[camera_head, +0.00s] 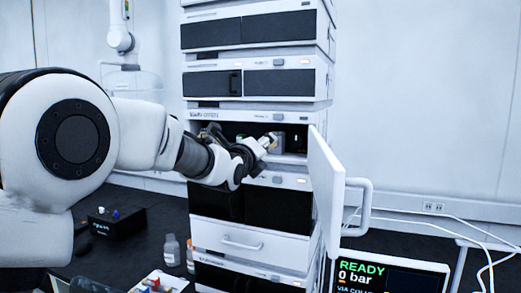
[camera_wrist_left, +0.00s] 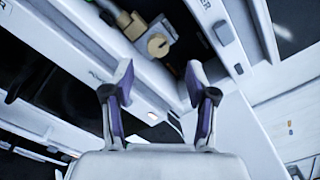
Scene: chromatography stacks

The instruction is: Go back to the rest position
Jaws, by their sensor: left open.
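My left arm reaches in from the left in the head view, and its gripper (camera_head: 266,145) is at the front of the open compartment in the chromatography stack (camera_head: 250,246). In the left wrist view the gripper (camera_wrist_left: 159,84) is open, its two fingers spread apart with nothing between them. A block with a round brass-coloured knob (camera_wrist_left: 157,45) lies beyond the fingertips, apart from them. The compartment's white door (camera_head: 325,190) stands swung open to the right of the gripper. My right gripper is not in view.
The door handle (camera_head: 361,205) sticks out to the right. A black box (camera_head: 117,221) and small bottles (camera_head: 171,250) stand on the dark bench left of the stack. A screen reading READY, 0 bar (camera_head: 385,277) is at the lower right. Cables (camera_head: 455,229) run along the right.

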